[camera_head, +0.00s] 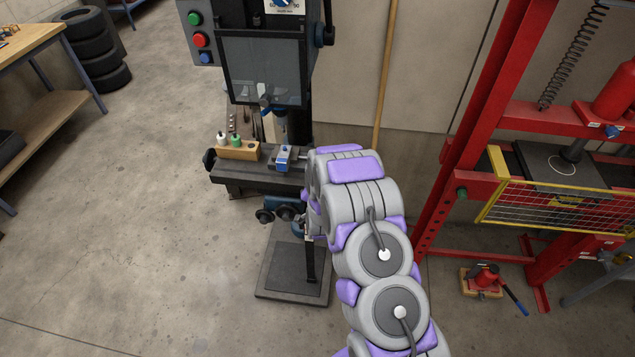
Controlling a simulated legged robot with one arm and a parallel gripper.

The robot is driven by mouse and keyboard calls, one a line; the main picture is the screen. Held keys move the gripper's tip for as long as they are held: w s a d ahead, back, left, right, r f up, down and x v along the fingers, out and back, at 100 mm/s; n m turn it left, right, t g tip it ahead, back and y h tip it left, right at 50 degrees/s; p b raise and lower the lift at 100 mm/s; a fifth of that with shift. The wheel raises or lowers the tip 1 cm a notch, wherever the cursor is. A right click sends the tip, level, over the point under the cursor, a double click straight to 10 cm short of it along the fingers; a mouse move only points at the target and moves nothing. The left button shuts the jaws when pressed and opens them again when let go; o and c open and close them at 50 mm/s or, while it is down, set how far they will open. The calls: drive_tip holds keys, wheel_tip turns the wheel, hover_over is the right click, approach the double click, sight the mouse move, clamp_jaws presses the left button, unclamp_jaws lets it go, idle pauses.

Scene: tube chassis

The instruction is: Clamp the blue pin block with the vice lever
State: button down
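A small blue block (284,155) with a pale metal part sits on the dark table (240,176) of the drill press, just left of my arm. I take it for the blue pin block; its pin is too small to make out. Below the table front is a blue fitting (277,202) with dark round knobs. I cannot tell which part is the vice lever; it may be hidden by my arm. My gripper (308,226) is below the table's right end, beside the blue fitting. My arm covers most of it, so its fingers and any contact are unclear.
The drill press head (262,62) with its guard stands above the table. A wooden holder (237,150) with small bottles is left of the block. A red press frame (475,130) with a yellow guard stands right.

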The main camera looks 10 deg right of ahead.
drive_tip(key=shift+s+a+f, duration=0.1)
drive_tip(key=shift+f, duration=0.1)
drive_tip(key=c, duration=1.1)
unclamp_jaws()
drive_tip(key=shift+o, duration=0.2)
drive_tip(key=shift+d, duration=0.3)
drive_tip(key=p+v, duration=1.3)
drive_tip(key=v, duration=0.4)
drive_tip(key=shift+a+r, duration=0.15)
drive_tip(key=shift+a, duration=0.1)
